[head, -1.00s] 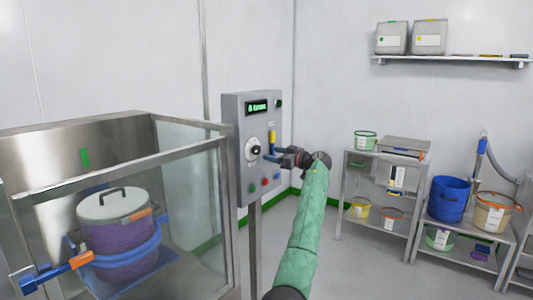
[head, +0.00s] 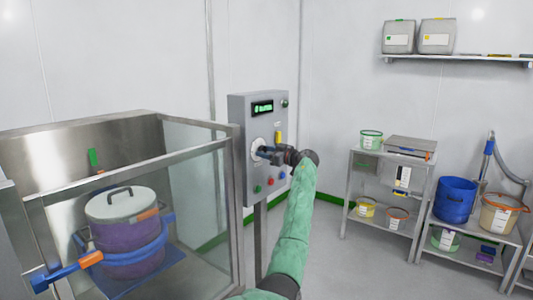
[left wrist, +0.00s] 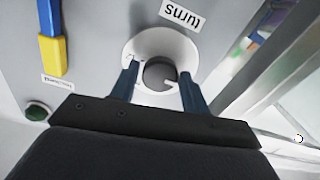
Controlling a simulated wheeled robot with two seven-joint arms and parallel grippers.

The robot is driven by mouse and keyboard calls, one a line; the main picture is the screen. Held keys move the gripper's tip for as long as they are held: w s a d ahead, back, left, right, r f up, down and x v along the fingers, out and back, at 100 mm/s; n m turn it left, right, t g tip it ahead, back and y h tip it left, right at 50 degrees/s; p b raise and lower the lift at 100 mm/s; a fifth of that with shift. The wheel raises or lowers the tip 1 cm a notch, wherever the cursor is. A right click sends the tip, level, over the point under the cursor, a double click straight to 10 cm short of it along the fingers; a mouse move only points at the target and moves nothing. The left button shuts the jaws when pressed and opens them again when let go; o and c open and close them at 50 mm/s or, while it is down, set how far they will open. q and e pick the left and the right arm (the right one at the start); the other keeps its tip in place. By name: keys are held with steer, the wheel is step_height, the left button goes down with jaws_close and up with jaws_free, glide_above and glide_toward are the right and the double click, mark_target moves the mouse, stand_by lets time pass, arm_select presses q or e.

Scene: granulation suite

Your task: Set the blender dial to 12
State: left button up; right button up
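The blender dial (head: 257,144) is a white disc with a dark grey knob on the front of a grey control box (head: 240,112). In the left wrist view the knob (left wrist: 159,72) sits in the middle of the white disc, under a label reading "turns" upside down. My left gripper (head: 263,152) is at the dial. In the left wrist view its two blue fingers (left wrist: 159,80) stand open, one on each side of the knob, with a visible gap to it. The dial's numbers are not readable. My right gripper is not in view.
A yellow and blue lever (left wrist: 50,40) and a green button (left wrist: 38,110) are close to the dial. A glass-sided steel enclosure (head: 190,195) with a purple lidded vessel (head: 125,225) stands left. Shelving with buckets (head: 453,200) stands right, with open floor before it.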

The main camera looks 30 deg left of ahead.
arm_select(q)
steer(key=c, duration=0.5)
steer(key=shift+c, duration=0.2)
